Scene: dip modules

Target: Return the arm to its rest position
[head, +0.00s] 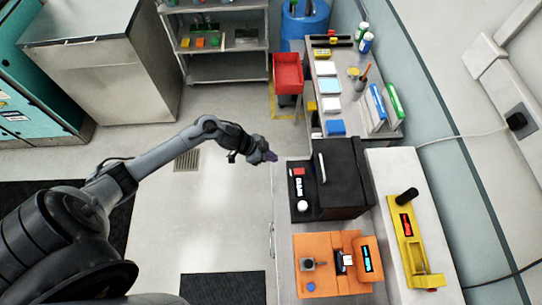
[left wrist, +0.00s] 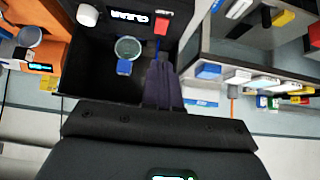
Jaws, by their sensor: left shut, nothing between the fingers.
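My left arm reaches in from the left in the head view. Its gripper (head: 268,156) hangs over the floor beside the counter's left edge, near the black machine (head: 345,180). In the left wrist view the dark fingers (left wrist: 163,90) are together with nothing between them. Below them that view shows a black bin-like space with a clear round cup (left wrist: 128,48) and a small blue piece (left wrist: 124,67). A white knob (left wrist: 87,15) and a red block (left wrist: 162,25) show at its edge. My right gripper is in neither view.
An orange device (head: 312,245) and a yellow stand (head: 408,250) are to the right. A steel cabinet (head: 100,70) is at the back left. The floor (head: 215,215) beneath the arm is open.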

